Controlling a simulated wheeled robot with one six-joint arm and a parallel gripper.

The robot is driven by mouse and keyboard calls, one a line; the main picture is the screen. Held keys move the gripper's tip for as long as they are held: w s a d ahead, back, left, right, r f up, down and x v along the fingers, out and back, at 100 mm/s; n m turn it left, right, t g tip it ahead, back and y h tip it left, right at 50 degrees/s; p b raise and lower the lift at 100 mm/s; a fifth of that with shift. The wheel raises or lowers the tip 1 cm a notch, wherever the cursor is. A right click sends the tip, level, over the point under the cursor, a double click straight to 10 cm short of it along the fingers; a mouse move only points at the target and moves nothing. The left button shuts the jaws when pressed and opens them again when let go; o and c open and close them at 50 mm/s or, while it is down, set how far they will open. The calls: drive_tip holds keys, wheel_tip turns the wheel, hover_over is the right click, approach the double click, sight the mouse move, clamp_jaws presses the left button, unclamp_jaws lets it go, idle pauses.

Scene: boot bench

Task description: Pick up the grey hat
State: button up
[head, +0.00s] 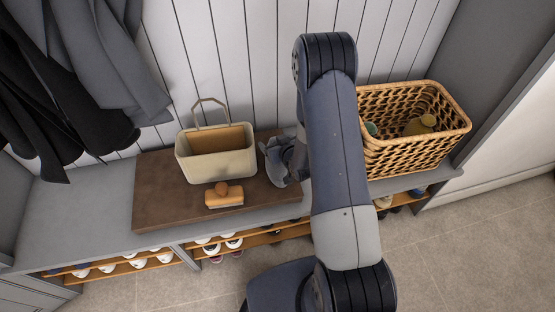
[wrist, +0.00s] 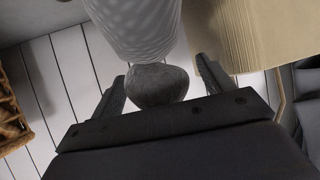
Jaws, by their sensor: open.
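The grey hat (wrist: 133,28) is in the wrist view, with a pale ribbed body and a darker, rounded grey top (wrist: 158,85). My gripper (wrist: 161,72) is open, with one finger on each side of the dark top. Gaps show between that top and both fingers, so it is not clamped. In the head view a grey shape (head: 278,162) beside the cream basket is partly covered by my arm. I cannot clearly separate hat from gripper there.
The cream basket (head: 195,166) stands on the brown board (head: 160,205), close left of the gripper. An orange brush (head: 223,197) lies in front of it. A wicker basket (head: 395,160) stands right of my arm. Dark coats (head: 60,80) hang at left. Shoes fill the shelves below.

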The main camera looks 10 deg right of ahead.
drive_tip(key=shift+w+a+f, duration=0.1)
drive_tip(key=shift+w, duration=0.15)
drive_tip(key=shift+c, duration=0.3)
drive_tip(key=c, duration=1.3)
